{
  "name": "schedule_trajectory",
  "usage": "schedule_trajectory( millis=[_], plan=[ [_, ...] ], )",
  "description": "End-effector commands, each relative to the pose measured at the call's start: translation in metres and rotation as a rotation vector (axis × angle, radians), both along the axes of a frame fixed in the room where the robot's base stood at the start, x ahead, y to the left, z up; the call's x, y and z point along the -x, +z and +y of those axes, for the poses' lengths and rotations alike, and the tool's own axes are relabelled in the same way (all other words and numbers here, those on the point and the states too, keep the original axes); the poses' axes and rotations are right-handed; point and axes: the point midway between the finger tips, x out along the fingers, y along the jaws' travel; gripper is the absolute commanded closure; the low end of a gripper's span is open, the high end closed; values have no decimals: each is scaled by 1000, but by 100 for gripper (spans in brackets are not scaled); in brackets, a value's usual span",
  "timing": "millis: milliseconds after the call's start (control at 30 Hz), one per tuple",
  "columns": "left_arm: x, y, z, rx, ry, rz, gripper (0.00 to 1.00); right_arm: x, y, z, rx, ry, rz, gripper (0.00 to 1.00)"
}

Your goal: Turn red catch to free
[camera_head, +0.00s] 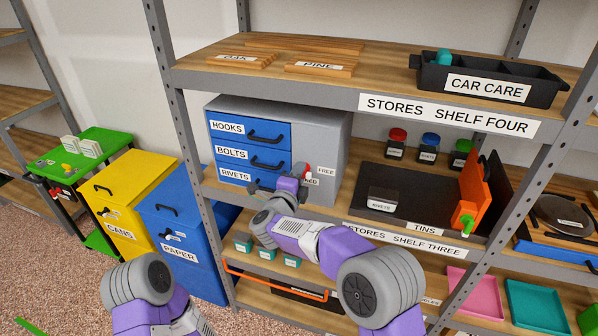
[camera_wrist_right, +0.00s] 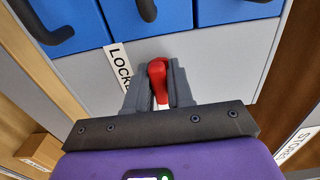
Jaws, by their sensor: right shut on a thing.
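The red catch (camera_head: 308,170) is on the grey front of the drawer cabinet, right of the blue drawers. In the right wrist view the catch (camera_wrist_right: 157,82) lies between the two grey fingers of my right gripper (camera_wrist_right: 158,88), which is shut on it. A FREE label (camera_head: 326,171) is right of the catch. The LOCKED label (camera_wrist_right: 120,68) is partly hidden by the gripper. My left gripper is out of view.
The blue drawers (camera_head: 249,133) have black handles close to the gripper. A dark tray (camera_head: 410,208) with a rivets tin stands to the right.

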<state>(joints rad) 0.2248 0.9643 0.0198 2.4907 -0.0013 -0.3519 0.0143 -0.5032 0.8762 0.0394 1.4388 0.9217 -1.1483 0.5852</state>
Motion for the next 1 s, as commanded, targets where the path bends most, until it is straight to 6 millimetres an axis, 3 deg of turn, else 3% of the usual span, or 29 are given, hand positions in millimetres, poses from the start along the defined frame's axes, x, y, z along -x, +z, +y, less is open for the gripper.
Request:
schedule_trajectory(
  millis=[500,533,633,1000],
  plan=[
    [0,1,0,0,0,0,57,0,-1,0,20,0,7,100],
    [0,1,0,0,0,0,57,0,-1,0,20,0,7,75],
    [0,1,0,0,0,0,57,0,-1,0,19,0,7,60],
    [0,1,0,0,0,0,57,4,0,2,16,1,5,57]
  ],
)
